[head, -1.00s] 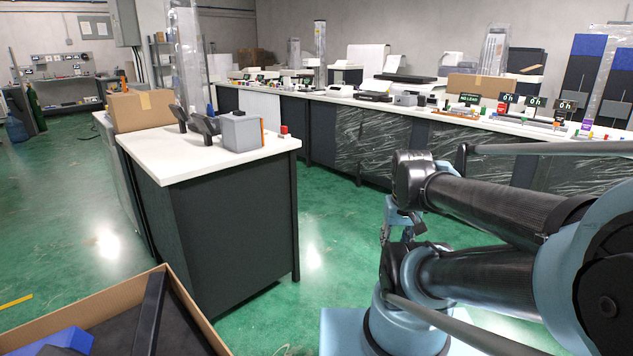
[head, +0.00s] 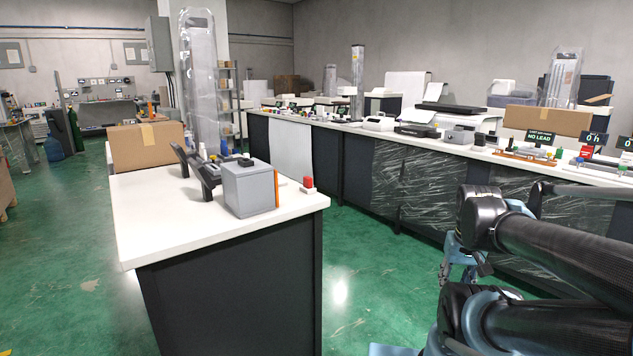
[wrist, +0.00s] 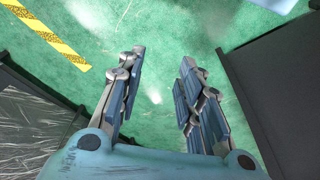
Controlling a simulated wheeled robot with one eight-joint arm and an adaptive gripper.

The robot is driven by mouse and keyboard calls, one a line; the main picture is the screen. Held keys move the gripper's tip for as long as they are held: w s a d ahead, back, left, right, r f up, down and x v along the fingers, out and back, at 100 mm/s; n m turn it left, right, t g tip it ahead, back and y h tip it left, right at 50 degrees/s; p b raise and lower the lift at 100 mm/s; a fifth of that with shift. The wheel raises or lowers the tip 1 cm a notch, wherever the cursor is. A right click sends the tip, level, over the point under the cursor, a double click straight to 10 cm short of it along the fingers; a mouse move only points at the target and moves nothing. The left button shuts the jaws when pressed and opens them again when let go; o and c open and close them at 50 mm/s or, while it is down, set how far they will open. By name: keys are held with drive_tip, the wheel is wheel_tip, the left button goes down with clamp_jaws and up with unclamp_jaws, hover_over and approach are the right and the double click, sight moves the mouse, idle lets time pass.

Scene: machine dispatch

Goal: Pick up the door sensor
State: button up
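I cannot tell for sure which object is the door sensor. On the near white-topped table (head: 150,226) stand a grey box (head: 249,189) with an orange edge and a small white block with a red top (head: 308,185). Dark angled stands (head: 196,172) are behind the grey box. My gripper (wrist: 160,60) is open and empty in the wrist view, its two fingers apart above the green floor. In the head view, my folded arm is right of the near table, apart from everything on it.
A cardboard box (head: 148,148) and a tall plastic-wrapped column (head: 199,85) stand at the near table's far end. A long bench (head: 400,142) with several devices and signs runs along the right. Green floor lies between them. A yellow-black floor strip (wrist: 45,33) shows in the wrist view.

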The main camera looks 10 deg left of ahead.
drive_tip(key=shift+w+a, duration=0.1)
drive_tip(key=shift+w, duration=0.35)
